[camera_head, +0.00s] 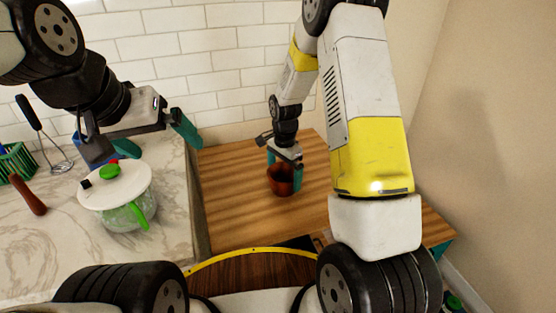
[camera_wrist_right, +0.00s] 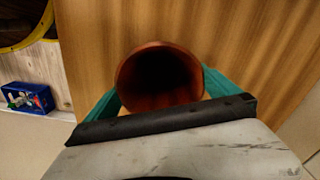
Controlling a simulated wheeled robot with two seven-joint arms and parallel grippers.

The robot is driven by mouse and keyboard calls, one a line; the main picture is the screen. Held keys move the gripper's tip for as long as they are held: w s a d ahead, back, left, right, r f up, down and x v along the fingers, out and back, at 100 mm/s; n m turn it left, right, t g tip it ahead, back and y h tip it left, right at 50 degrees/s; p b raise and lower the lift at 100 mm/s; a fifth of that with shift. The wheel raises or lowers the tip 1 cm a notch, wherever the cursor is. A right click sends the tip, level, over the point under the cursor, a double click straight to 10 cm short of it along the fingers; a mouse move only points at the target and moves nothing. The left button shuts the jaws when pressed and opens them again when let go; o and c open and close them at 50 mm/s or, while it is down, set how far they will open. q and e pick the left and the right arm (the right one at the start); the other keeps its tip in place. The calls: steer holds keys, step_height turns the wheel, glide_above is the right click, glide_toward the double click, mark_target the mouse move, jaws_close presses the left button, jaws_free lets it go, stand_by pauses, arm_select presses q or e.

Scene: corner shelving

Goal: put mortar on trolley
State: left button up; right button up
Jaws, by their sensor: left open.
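The mortar (camera_head: 281,180) is a reddish-brown cup. It also shows in the right wrist view (camera_wrist_right: 158,75), its dark open mouth facing the camera. My right gripper (camera_head: 284,168) has its teal fingers on both sides of the mortar and appears shut on it. The mortar is over a striped wooden top (camera_head: 235,185), which may be the trolley; I cannot tell whether it touches that top. My left gripper (camera_head: 157,140) is open and empty above the back of the marble counter, behind a lidded glass pot.
The glass pot (camera_head: 122,205) with white lid and green handle stands on the marble counter (camera_head: 50,250). A whisk (camera_head: 45,135), a green basket (camera_head: 17,162) and a brown-handled item (camera_head: 28,196) are at left. A tiled wall closes the back. Much of the wooden top is clear.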

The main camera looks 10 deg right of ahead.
step_height(320, 180, up, 12)
steer(key=s+d+r+n+t+y, duration=0.1)
steer(key=s+r+n, duration=0.1)
steer(key=s+r, duration=0.4)
steer(key=s+d+r+n+t, duration=0.1)
steer(key=s+r+n+t, duration=0.15)
steer(key=r, duration=0.45)
steer(key=s+r+n+t, duration=0.1)
steer(key=s+r+n, duration=0.1)
steer(key=s, duration=0.5)
steer(key=s+r+n+t+y, duration=0.1)
steer(key=s+r+n, duration=0.2)
steer(key=s+n, duration=0.2)
steer(key=shift+s+d+r+t, duration=0.35)
steer(key=shift+s, duration=1.45)
